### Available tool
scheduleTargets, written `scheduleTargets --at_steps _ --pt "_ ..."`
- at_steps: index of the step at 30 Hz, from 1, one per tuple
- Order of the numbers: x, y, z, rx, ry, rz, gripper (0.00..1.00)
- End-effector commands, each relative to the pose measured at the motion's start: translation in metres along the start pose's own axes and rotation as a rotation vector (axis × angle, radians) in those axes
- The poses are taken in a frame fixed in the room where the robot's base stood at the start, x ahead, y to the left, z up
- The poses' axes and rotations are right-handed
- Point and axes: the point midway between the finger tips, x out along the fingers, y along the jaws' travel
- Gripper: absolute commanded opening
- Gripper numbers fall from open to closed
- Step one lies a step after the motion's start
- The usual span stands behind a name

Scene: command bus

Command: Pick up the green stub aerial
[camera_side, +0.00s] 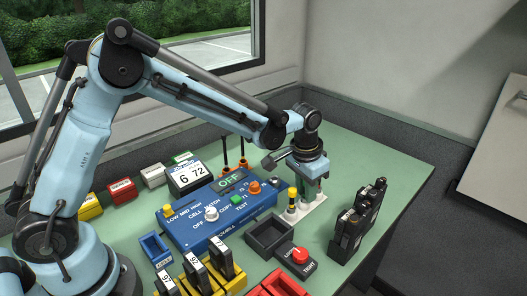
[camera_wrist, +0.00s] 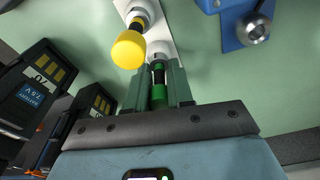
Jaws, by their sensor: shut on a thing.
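The green stub aerial (camera_wrist: 159,95) has a green end and a black shaft. My gripper (camera_wrist: 158,90) is shut on it, with one finger on each side. In the side view my gripper (camera_side: 313,186) is over the white stand (camera_side: 312,204), and its fingers largely hide the aerial. The aerial's far end meets the stand's white socket in the wrist view; I cannot tell whether it is seated or just clear. A yellow-capped aerial (camera_wrist: 130,48) stands in the same stand, close to my fingers. It also shows in the side view (camera_side: 292,195).
A blue control panel (camera_side: 190,228) with knobs lies left of the stand. A dark grey tray (camera_side: 268,236) and a red-knob box (camera_side: 297,259) are in front. Black radios (camera_side: 355,220) stand to the right. Green tabletop (camera_side: 385,165) is clear behind and right.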

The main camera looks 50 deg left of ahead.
Motion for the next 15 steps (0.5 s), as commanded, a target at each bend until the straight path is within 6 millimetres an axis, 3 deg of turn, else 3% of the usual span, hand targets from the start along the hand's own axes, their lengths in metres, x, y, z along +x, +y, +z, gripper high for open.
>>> scheduleTargets --at_steps 7,13,15 --pt "-0.013 0.0 -0.002 0.0 0.0 -0.001 0.0" --pt "-0.043 0.0 -0.005 -0.001 -0.001 -0.001 0.0" --pt "-0.052 0.016 0.003 0.006 -0.001 -0.001 0.0"
